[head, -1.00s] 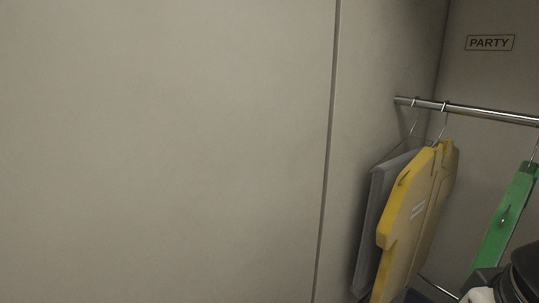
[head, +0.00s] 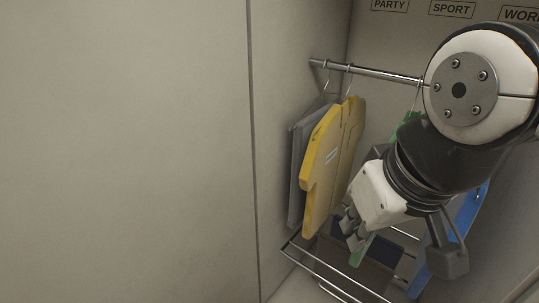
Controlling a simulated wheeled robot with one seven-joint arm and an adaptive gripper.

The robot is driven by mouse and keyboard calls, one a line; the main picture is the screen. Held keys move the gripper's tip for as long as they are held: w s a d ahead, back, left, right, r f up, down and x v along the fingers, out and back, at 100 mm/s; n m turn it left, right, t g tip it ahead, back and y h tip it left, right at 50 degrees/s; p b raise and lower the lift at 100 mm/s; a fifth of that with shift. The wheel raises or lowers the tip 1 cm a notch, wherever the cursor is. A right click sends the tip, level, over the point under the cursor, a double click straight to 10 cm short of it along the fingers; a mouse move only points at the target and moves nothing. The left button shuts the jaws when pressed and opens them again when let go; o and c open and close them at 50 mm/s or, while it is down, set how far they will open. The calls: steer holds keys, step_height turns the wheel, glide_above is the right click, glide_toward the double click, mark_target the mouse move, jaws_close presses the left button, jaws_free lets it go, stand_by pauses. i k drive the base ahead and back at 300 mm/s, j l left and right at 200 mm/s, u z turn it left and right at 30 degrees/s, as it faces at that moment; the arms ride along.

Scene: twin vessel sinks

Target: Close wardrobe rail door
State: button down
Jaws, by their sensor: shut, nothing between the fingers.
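The open rail compartment of the wardrobe is on the right in the head view, with a metal rail (head: 385,74) across it. A large plain beige panel (head: 125,150) fills the left side; its vertical edge meets the compartment opening. I cannot tell for certain whether this panel is the door, and no handle shows on it. My gripper (head: 351,231) is shut and empty, pointing down and left in front of the hanging clothes. It is to the right of the panel edge and apart from it.
A grey garment (head: 298,175), a yellow garment (head: 328,165), a green garment (head: 362,250) and a blue garment (head: 468,215) hang inside. Metal rods (head: 322,272) and a dark flat item (head: 368,254) lie low. Labels PARTY (head: 389,5) and SPORT (head: 452,9) are on the back wall.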

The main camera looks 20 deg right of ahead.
mark_target(126, 168)
steer(key=k, duration=0.5)
steer(key=k+z, duration=0.15)
steer(key=z, duration=1.2)
steer(key=k+j+z, duration=0.1)
steer(key=j, duration=0.3)
steer(key=k+j, duration=0.2)
steer(key=j, duration=0.15)
steer(key=k+j+z, duration=0.15)
steer(key=j, duration=0.25)
steer(key=k+j, duration=0.15)
steer(key=j, duration=0.2)
steer(key=k+j+z, duration=0.15)
steer(key=j, duration=0.25)
steer(key=k+j, duration=0.2)
steer(key=j, duration=0.15)
steer(key=k+j, duration=0.2)
steer(key=j, duration=0.2)
steer(key=k+j, duration=0.2)
steer(key=j, duration=0.2)
steer(key=k+j, duration=0.2)
steer(key=j, duration=0.25)
steer(key=k+j, duration=0.2)
steer(key=j, duration=0.2)
steer(key=k+j, duration=0.2)
steer(key=j, duration=0.2)
steer(key=k+j, duration=0.2)
steer(key=j, duration=0.2)
steer(key=i+j, duration=0.25)
steer(key=j, duration=0.2)
